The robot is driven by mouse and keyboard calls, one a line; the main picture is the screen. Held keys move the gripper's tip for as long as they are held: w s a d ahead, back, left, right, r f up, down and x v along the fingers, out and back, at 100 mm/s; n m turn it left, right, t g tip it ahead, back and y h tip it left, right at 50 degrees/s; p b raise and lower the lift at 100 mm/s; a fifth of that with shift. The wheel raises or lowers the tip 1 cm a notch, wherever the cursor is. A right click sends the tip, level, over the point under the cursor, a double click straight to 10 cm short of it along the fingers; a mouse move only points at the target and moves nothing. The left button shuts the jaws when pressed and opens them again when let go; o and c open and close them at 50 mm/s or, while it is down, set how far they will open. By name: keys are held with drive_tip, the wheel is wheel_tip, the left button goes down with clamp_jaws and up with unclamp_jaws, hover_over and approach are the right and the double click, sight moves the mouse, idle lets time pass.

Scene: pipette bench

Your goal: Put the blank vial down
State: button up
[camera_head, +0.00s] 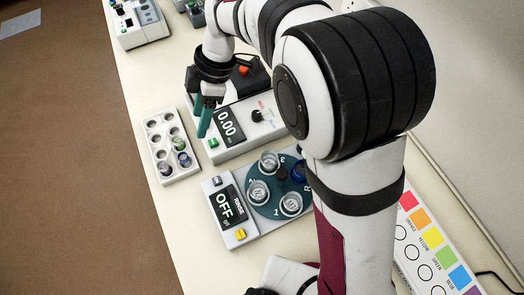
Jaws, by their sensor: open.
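My gripper (205,122), with teal fingers, is over the bench between the white vial rack (151,160) and the meter showing 0.00 (231,125). Its fingers are open and I see no vial between them, though they overlap from this angle. The rack has two rows of round wells. A vial with a green rim (179,143) and one with a bluish-purple rim (185,159) stand in its right row. Other wells look empty or too small to read. I cannot tell which vial is the blank one.
A device reading OFF (229,206) has a dark teal round plate (272,209) with several clear cups and a blue-topped item (299,171). A colour chart (436,245) lies at right. More devices (138,22) stand at the far end. Bare bench lies left of the OFF device.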

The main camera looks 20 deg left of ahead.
drive_tip(key=s+d+r+m+t, duration=0.1)
drive_tip(key=d+r+m, duration=0.2)
drive_tip(key=d+m, duration=0.45)
drive_tip(key=d+r+m+t, duration=0.1)
drive_tip(key=d+r+m, duration=0.2)
drive_tip(key=d+m, duration=0.45)
drive_tip(key=s+d+f+m+h, duration=0.1)
drive_tip(key=s+d+f+m, duration=0.1)
drive_tip(key=s+d+m, duration=1)
drive_tip(key=d+m, duration=0.3)
drive_tip(key=shift+f+t, duration=0.15)
drive_tip(key=shift+t, duration=0.25)
